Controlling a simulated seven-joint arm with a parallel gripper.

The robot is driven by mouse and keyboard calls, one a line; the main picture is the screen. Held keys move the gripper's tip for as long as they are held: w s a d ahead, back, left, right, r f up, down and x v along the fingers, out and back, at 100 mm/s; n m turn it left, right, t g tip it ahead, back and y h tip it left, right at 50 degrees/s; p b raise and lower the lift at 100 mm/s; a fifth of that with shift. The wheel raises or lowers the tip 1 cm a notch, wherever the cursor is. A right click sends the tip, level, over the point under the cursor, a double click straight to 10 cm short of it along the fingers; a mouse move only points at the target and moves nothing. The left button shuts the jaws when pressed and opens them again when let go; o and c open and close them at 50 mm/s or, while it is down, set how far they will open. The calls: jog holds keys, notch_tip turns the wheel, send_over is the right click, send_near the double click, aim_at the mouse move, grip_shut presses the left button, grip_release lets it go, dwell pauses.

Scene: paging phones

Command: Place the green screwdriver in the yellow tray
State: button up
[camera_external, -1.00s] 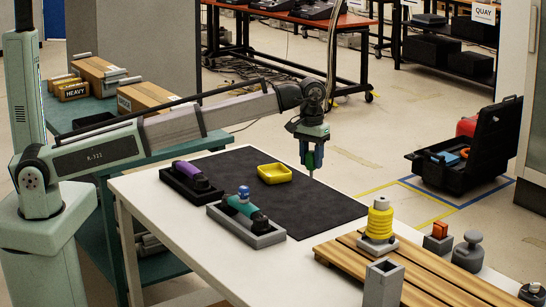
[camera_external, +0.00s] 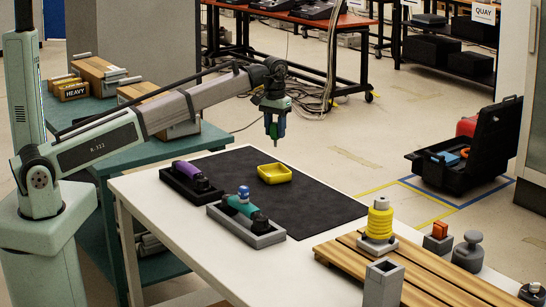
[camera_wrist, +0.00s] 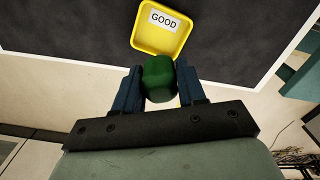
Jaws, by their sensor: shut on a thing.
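The yellow tray (camera_external: 275,174) lies on the dark mat on the white table. In the wrist view the tray (camera_wrist: 145,45) has a white label reading "GOOD" and looks empty where it shows. My gripper (camera_external: 273,136) is raised above the mat's far side, above and near the tray. It is shut on the green screwdriver (camera_external: 273,130), whose green handle (camera_wrist: 158,72) sits between the two blue fingers in the wrist view. The screwdriver hangs about upright with its shaft pointing down, apart from the tray. Its shaft is mostly hidden in the wrist view.
On the table, a dark holder (camera_external: 174,188) carries a purple device and a grey holder (camera_external: 272,238) carries a teal one. A wooden slatted board (camera_external: 430,282) with a yellow ringed piece (camera_external: 380,218) stands front right. The mat (camera_external: 325,205) right of the tray is clear.

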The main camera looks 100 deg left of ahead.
jog(key=m, duration=0.4)
jog(key=shift+s+d+f, duration=0.1)
jog(key=shift+f, duration=4.9)
jog(key=shift+f, duration=0.15)
jog(key=o, duration=1.1)
jog(key=shift+c, duration=0.2)
notch_tip(320, 180, up, 12)
jog(key=shift+r, duration=0.15)
